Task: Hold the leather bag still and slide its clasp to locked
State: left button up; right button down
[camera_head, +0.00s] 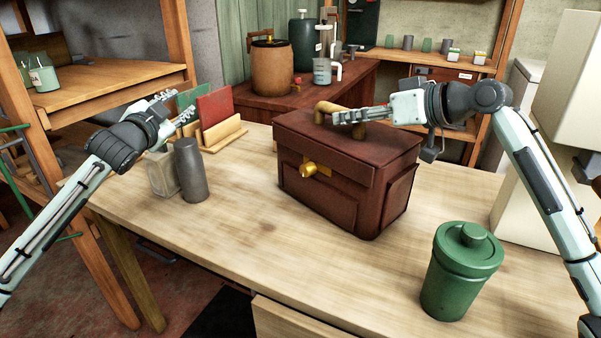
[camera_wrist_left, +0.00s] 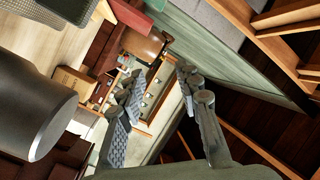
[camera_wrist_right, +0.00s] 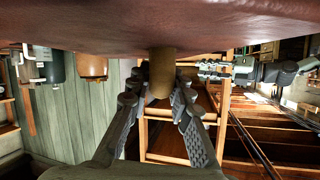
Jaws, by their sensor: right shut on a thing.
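The reddish-brown leather bag (camera_head: 325,185) stands upright on the table, and its underside of the lid area fills the top of the right wrist view (camera_wrist_right: 160,25). Its brass clasp (camera_head: 309,169) is on the front face. My right gripper (camera_head: 340,117) is at the bag's top, shut on the tan handle (camera_head: 325,106); the handle also shows between the fingers in the right wrist view (camera_wrist_right: 162,70). My left gripper (camera_head: 172,105) is open and empty, raised above the table's left side, apart from the bag. The left wrist view shows its fingers (camera_wrist_left: 160,95) spread.
A grey cylinder (camera_head: 190,170) and a clear container (camera_head: 162,174) stand below my left gripper. A wooden holder with a red panel (camera_head: 215,108) is behind them. A green lidded canister (camera_head: 460,270) stands front right. The table (camera_head: 240,250) is clear in front of the bag.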

pick_arm(q)
jog(key=s+d+f+m+g+h, duration=0.1)
jog(key=s+d+m+h, duration=0.1)
jog(key=d, duration=0.3)
jog(key=s+d+f+m+h, duration=0.1)
jog(key=s+d+h, duration=0.15)
jog(key=d, duration=0.35)
jog(key=n+g+h, duration=0.2)
jog(key=g+h, duration=0.1)
jog(key=h, duration=0.4)
send_near(304, 172)
jog(key=x, duration=0.9)
jog(key=shift+w, duration=0.2)
jog(key=shift+c, duration=0.5)
grip_shut()
